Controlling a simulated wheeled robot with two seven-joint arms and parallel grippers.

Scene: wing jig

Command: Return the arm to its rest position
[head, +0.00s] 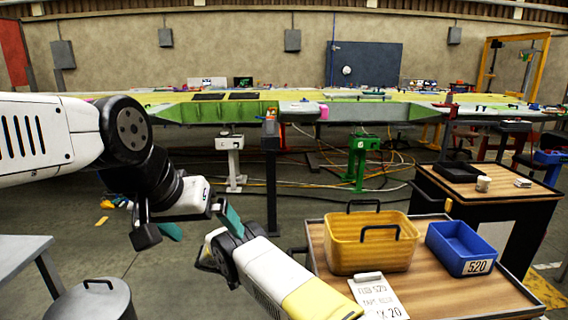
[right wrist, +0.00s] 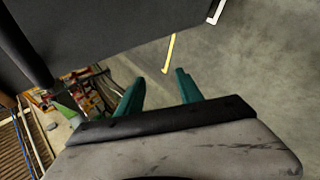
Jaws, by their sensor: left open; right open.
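My left gripper (head: 201,225) hangs left of the middle in the head view, its two teal fingers spread apart with nothing between them. The white and yellow forearm of my right arm (head: 290,285) comes in from the bottom, and its dark end joint is close to the left gripper in the picture. The right gripper's fingers are not clear in the head view. In the right wrist view, the right gripper (right wrist: 160,92) has its teal fingers apart and empty, with grey floor beyond them.
A wooden-topped cart (head: 450,298) at lower right carries a yellow bin (head: 372,250), a blue bin (head: 462,248) and a label card (head: 378,298). A long wing (head: 350,110) spans the back. A grey drum (head: 90,300) stands lower left. A large dark surface (right wrist: 110,35) fills the wrist view's top.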

